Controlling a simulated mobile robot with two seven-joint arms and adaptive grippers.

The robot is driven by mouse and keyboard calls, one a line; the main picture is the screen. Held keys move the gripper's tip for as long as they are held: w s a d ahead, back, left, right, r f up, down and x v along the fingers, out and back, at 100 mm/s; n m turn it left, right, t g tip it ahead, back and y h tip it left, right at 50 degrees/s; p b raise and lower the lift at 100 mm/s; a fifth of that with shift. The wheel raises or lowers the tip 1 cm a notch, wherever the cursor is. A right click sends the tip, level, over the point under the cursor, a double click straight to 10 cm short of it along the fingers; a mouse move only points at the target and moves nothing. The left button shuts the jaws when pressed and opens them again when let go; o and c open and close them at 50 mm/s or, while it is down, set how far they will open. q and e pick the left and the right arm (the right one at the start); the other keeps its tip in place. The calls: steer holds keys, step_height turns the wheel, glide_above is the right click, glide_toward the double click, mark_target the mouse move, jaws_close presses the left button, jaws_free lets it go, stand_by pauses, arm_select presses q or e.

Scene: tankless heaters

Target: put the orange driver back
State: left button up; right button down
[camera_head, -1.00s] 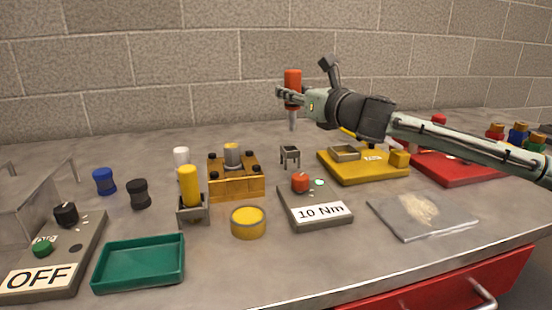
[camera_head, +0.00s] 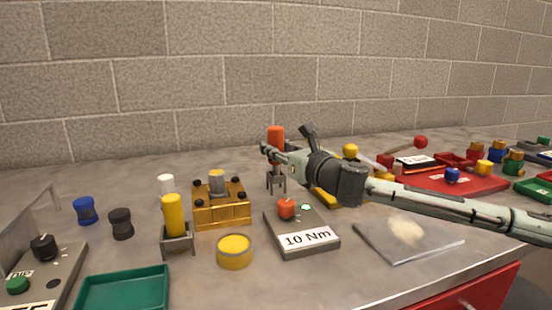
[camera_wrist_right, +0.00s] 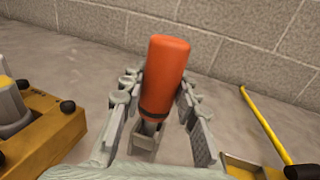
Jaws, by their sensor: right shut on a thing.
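The orange driver (camera_head: 275,133) is upright in my right gripper (camera_head: 270,151), whose fingers are shut around its handle. In the right wrist view, the orange handle (camera_wrist_right: 165,75) stands between the two fingers (camera_wrist_right: 158,95). The small grey holder (camera_head: 276,181) is directly below the driver, and it also shows under the handle in the wrist view (camera_wrist_right: 146,136). The driver's shaft appears to reach down into the holder, but fingers hide the join, so I cannot tell how deep it sits. My left gripper is not in view.
The 10 Nm box (camera_head: 301,232) is in front. A red board (camera_head: 480,183) with coloured parts is at right. My arm crosses over the yellow board.

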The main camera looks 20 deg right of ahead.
step_height(320, 180, down, 2)
steer(key=shift+f, duration=0.1)
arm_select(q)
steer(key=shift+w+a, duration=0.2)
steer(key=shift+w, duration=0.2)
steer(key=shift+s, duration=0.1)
arm_select(e)
steer(key=c, duration=1.3)
jaws_free()
steer(key=shift+f, duration=0.1)
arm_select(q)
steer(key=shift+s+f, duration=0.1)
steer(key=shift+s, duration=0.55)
arm_select(e)
steer(key=shift+o, duration=0.8)
